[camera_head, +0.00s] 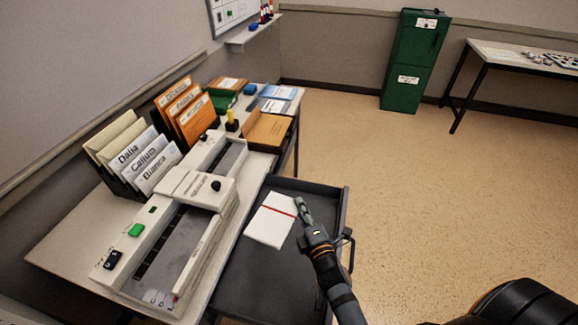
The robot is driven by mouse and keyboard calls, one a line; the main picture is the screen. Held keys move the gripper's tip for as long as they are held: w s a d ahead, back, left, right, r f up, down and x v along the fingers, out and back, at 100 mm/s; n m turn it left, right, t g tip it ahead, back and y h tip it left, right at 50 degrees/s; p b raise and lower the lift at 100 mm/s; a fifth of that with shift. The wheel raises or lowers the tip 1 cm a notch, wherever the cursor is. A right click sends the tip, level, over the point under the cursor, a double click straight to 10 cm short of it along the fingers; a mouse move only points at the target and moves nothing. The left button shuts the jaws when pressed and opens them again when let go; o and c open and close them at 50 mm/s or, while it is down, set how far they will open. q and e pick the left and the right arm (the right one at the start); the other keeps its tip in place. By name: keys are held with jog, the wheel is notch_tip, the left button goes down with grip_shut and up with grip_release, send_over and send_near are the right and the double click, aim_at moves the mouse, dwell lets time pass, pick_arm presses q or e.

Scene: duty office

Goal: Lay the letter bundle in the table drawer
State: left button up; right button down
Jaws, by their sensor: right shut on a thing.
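The letter bundle (267,228) is a white packet with a red band across it. It is over the dark floor of the open table drawer (262,283), inside its outline; I cannot tell whether it touches the floor. My right gripper (299,206) is shut on the right edge of the letter bundle, its arm coming in from the lower right across the drawer. The drawer is pulled out to the right of the table (67,232), with a handle on its right side. My left gripper is out of view.
On the table stand a long beige machine (150,255), white name folders (145,160), orange folders (184,112) and an orange-brown tray (268,130) near the drawer's far end. A green cabinet (412,65) and a side table (520,52) stand far back. The floor right of the drawer is clear.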

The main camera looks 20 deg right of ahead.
jog(key=w+d+f+n+g+y+b, duration=0.1)
jog(key=w+d+n+g+y+b, duration=0.25)
jog(key=w, duration=0.75)
jog(key=shift+n+t+h, duration=0.25)
jog(key=shift+n+h, duration=0.3)
jog(key=shift+h, duration=0.2)
jog(key=f+b, duration=0.3)
jog(key=f, duration=0.1)
jog(key=f+b, duration=0.3)
jog(key=f, duration=0.1)
jog(key=f+b, duration=0.3)
jog(key=f, duration=0.1)
jog(key=shift+s+d+f, duration=0.1)
jog(key=shift+d+f, duration=0.1)
jog(key=shift+d, duration=0.15)
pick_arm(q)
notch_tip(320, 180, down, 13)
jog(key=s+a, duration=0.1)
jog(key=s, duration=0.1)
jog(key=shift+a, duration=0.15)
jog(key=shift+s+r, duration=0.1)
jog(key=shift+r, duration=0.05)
pick_arm(e)
jog(key=c, duration=1.3)
grip_release()
